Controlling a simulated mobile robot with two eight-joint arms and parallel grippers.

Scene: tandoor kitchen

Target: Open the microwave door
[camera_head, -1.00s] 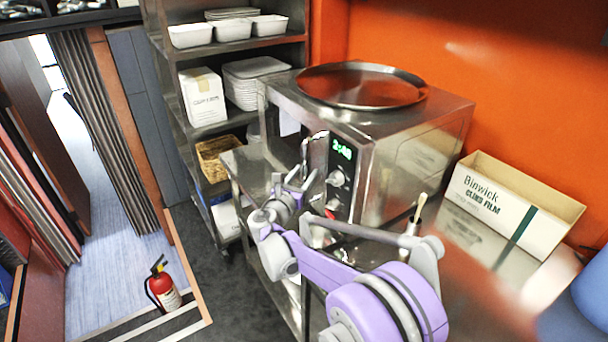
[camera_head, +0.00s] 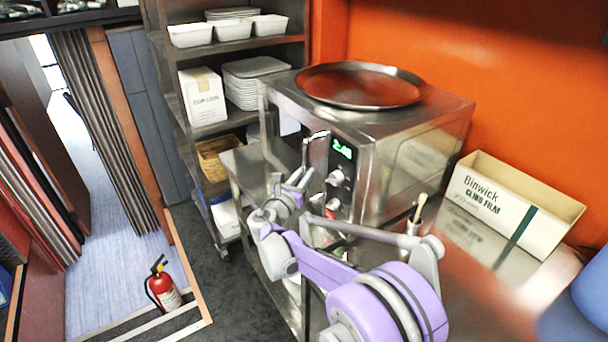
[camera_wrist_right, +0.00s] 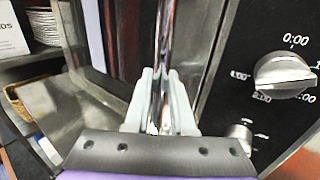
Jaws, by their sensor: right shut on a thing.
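The steel microwave (camera_head: 420,160) stands on a steel counter, with a lit green display and knobs on its control panel (camera_head: 340,180). Its door is on the front, left of that panel, seen at a steep angle; I cannot tell whether it is ajar. The upright chrome door handle (camera_head: 305,152) also shows in the right wrist view (camera_wrist_right: 166,40). My right gripper (camera_wrist_right: 160,105) is shut on the handle, one pale finger on each side of it. In the head view my right gripper (camera_head: 298,183) is small and partly hidden by its own arm. My left gripper is not in view.
A round steel tray (camera_head: 360,86) lies on top of the microwave. A cling film box (camera_head: 515,205) stands to its right on the counter. A shelf rack (camera_head: 215,130) with trays and boxes stands to the left. A fire extinguisher (camera_head: 163,288) stands on the floor.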

